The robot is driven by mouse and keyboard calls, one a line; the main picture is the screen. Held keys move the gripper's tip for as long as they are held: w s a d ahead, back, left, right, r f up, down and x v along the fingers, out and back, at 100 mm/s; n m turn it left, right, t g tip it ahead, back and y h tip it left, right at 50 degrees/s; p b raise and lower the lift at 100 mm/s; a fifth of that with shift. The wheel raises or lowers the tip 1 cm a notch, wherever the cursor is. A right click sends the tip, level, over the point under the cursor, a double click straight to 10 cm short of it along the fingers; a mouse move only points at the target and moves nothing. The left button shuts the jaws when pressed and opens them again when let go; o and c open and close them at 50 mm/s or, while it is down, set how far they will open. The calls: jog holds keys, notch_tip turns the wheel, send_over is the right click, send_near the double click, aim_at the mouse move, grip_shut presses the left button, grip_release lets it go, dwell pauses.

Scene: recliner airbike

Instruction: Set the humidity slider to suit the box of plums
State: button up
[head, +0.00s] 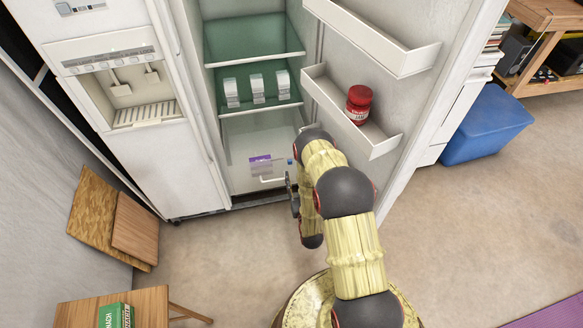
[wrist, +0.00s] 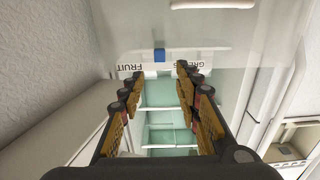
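A blue slider knob (head: 290,162) is at the right of the clear bottom drawer (head: 240,180) in the open fridge. In the wrist view the blue knob (wrist: 160,55) sits on a pale strip between upside-down lettering, "FRUIT" at picture left and a partly hidden "GRE…S" at picture right. A small purple-and-white item (head: 260,160) shows at the drawer; I cannot read it or tell whether it is the plum box. My gripper (wrist: 160,78) is open and empty, facing the strip, with the knob seen between and beyond its fingers. In the head view it is partly hidden by my arm.
The fridge door (head: 440,80) stands open at right, with a red jar (head: 359,103) on its shelf. White containers (head: 257,88) stand on an inner shelf. A green box (head: 115,315) lies on a wooden stool (head: 150,305). A blue bin (head: 487,125) stands beyond the door.

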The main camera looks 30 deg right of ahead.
aim_at(290, 162)
jog(key=b+x, duration=0.1)
jog(key=x, duration=0.5)
jog(key=shift+w+b, duration=0.35)
jog(key=shift+b, duration=0.05)
jog(key=shift+c, duration=0.8)
grip_shut()
jog(key=shift+d, duration=0.1)
